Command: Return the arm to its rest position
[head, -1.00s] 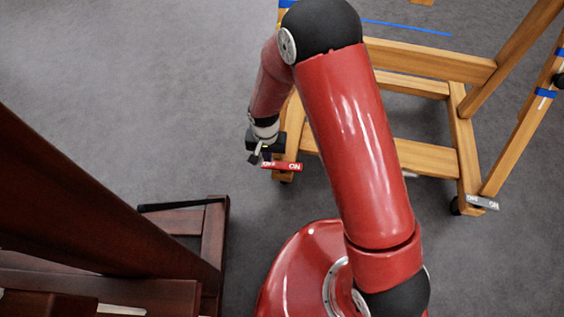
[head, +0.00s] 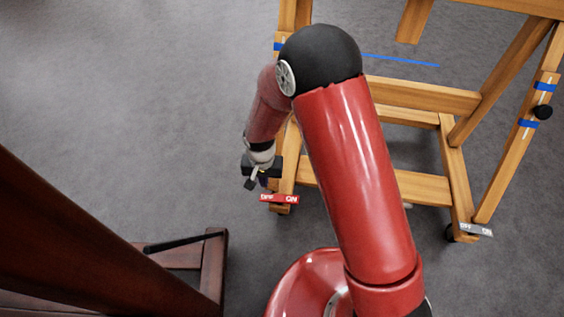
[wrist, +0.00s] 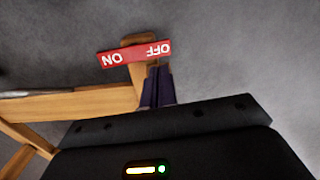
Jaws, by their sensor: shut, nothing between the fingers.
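My gripper (head: 256,183) hangs at the end of my red arm, left of the arm's big upper link in the head view. It is low, beside the near left foot of a wooden easel (head: 422,94). In the wrist view my gripper's dark fingers (wrist: 157,88) are together with nothing between them. They point toward a red OFF/ON brake lever (wrist: 134,54) on the easel's foot. The lever also shows in the head view (head: 279,199), just below and right of the gripper. I cannot tell whether the fingers touch it.
A grey OFF/ON lever (head: 476,230) sits on the easel's right caster. A dark wooden frame (head: 100,235) fills the lower left. Blue tape (head: 400,60) lies on the grey carpet (head: 130,90) behind. The carpet at upper left is clear.

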